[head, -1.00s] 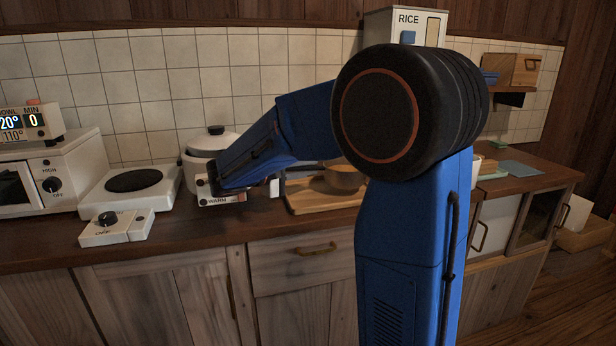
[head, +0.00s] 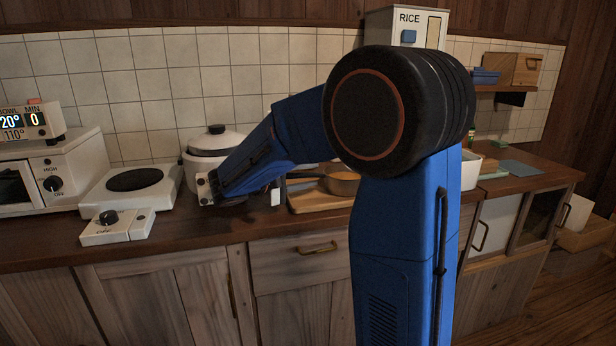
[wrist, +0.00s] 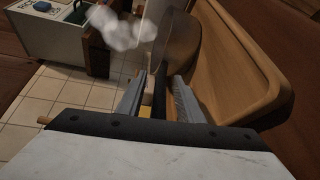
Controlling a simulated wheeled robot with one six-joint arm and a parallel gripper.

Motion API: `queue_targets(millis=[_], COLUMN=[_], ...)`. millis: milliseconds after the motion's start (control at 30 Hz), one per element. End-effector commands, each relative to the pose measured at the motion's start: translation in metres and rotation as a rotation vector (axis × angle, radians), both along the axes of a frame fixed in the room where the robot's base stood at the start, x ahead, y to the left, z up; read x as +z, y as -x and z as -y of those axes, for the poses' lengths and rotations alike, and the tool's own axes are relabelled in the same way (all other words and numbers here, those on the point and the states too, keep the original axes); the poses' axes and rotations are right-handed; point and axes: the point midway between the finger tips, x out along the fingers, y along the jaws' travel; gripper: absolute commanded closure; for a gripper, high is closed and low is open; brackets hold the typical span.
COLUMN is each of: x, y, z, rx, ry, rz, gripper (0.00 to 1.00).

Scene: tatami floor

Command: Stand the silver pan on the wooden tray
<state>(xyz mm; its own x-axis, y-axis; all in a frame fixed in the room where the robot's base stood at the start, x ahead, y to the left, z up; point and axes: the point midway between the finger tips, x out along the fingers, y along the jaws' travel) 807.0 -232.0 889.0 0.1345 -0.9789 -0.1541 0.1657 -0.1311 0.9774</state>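The silver pan (head: 342,184) looks brownish in this light and sits at the wooden tray on the counter, partly hidden by my arm. Its dark handle (head: 306,174) points left toward my gripper (head: 275,190). In the wrist view the pan's grey side (wrist: 182,40) stands beside the tray's raised rim (wrist: 262,75). The dark handle (wrist: 160,78) runs between my two fingers (wrist: 160,92), which stand apart with a visible gap around it. The wooden tray (head: 304,202) shows only its left part. Whether the pan rests fully flat on it is hard to tell.
A RICE box (head: 406,24) is at the back. A white container (head: 470,170) stands right of my arm. The front counter is clear.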

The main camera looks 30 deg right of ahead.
Motion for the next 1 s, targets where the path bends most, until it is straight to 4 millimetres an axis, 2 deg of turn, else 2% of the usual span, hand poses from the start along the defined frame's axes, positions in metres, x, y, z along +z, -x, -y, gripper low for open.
queue_targets(millis=[167,700,1000], x=[0.004,0.017,0.020], y=[0.001,0.013,0.016], z=[-0.012,-0.096,-0.117], rx=[0.002,0.003,0.001], ry=[0.001,0.000,0.000], rz=[0.001,0.000,0.001], gripper=[0.67,0.67,0.67])
